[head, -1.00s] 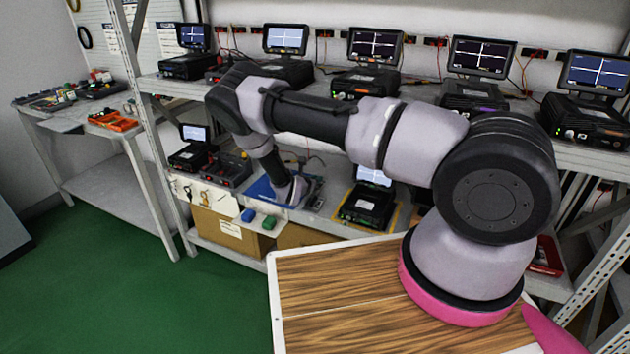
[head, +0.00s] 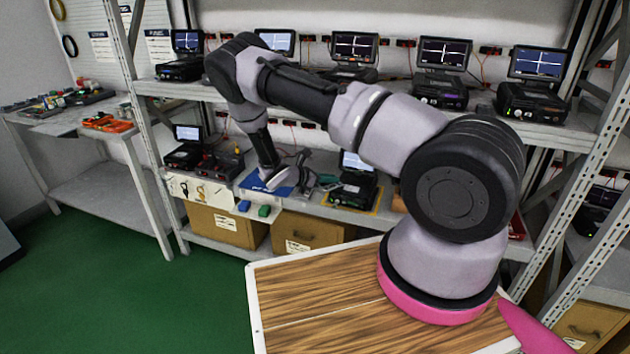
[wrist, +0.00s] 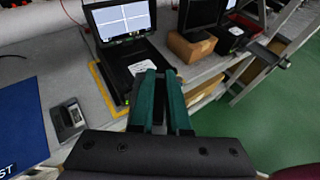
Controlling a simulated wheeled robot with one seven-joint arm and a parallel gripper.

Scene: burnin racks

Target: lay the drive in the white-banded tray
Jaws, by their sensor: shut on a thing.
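My gripper (wrist: 160,82) has two teal fingers, shut on a narrow dark thing, probably the drive, which the fingers mostly hide. In the wrist view the fingers reach beside and over the front of a black unit (wrist: 125,68) with a lit screen. In the head view my gripper (head: 326,181) is just left of that unit (head: 352,188) on the lower shelf, small and partly hidden by my wrist. I cannot pick out a white-banded tray in either view.
A blue mat (wrist: 20,122) and a small grey-black device (wrist: 68,118) lie on the shelf at left. A brown block (wrist: 190,48) is beyond the unit. Cardboard boxes (head: 225,226) are below the shelf.

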